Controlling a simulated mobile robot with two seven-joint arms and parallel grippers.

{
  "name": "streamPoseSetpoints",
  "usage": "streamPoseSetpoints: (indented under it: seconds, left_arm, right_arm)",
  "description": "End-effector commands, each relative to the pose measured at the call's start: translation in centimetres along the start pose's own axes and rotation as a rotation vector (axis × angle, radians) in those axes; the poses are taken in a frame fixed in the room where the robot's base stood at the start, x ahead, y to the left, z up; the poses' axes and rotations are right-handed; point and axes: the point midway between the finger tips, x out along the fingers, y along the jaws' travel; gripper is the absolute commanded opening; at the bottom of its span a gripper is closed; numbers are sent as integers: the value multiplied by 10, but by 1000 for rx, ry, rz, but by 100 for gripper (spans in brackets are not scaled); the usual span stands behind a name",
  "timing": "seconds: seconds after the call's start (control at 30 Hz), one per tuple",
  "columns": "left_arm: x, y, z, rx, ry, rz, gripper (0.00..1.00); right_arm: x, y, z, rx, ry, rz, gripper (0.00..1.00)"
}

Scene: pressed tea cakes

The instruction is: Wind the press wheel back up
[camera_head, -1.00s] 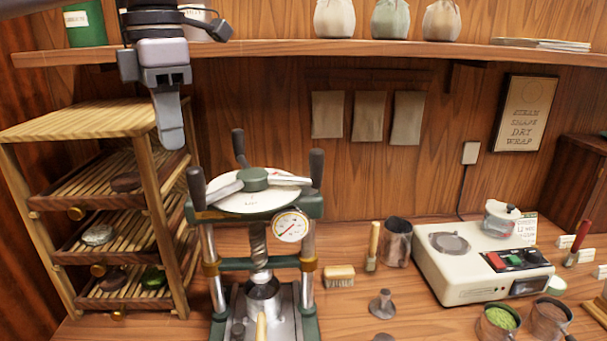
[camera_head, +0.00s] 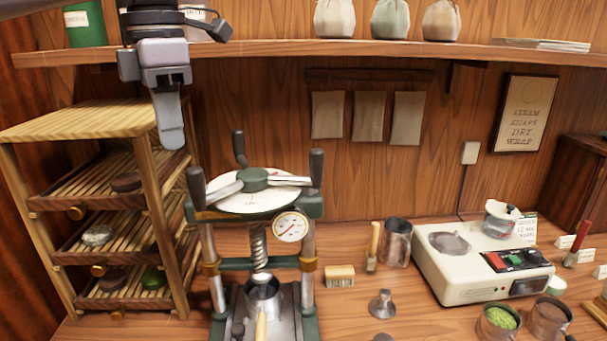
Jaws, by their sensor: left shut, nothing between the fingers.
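The tea press (camera_head: 206,240) stands on the counter left of centre. Its wheel has a green hub (camera_head: 253,179), a white dial plate and several upright dark handles, one at the left (camera_head: 196,187), one at the back and one at the right (camera_head: 316,167). The screw (camera_head: 259,245) hangs below the wheel, above a metal mould (camera_head: 263,297) on the press base. A round gauge (camera_head: 290,227) is on the press front. My left gripper (camera_head: 172,136) points down, shut and empty, above and left of the wheel, apart from it. My right gripper is not in view.
A wooden drying rack (camera_head: 150,200) stands close left of the press, under my left gripper. A shelf (camera_head: 330,50) runs above.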

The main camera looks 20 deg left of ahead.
Motion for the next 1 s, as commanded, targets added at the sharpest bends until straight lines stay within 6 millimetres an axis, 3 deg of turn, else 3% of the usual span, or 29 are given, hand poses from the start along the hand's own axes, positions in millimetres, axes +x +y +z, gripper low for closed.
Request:
streamPoseSetpoints:
  seconds: [0.37,1.0]
  left_arm:
    - [3,0,0,0,0,0,0]
    - [40,0,0,0,0,0,0]
  right_arm:
    - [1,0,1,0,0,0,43]
    - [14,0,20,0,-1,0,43]
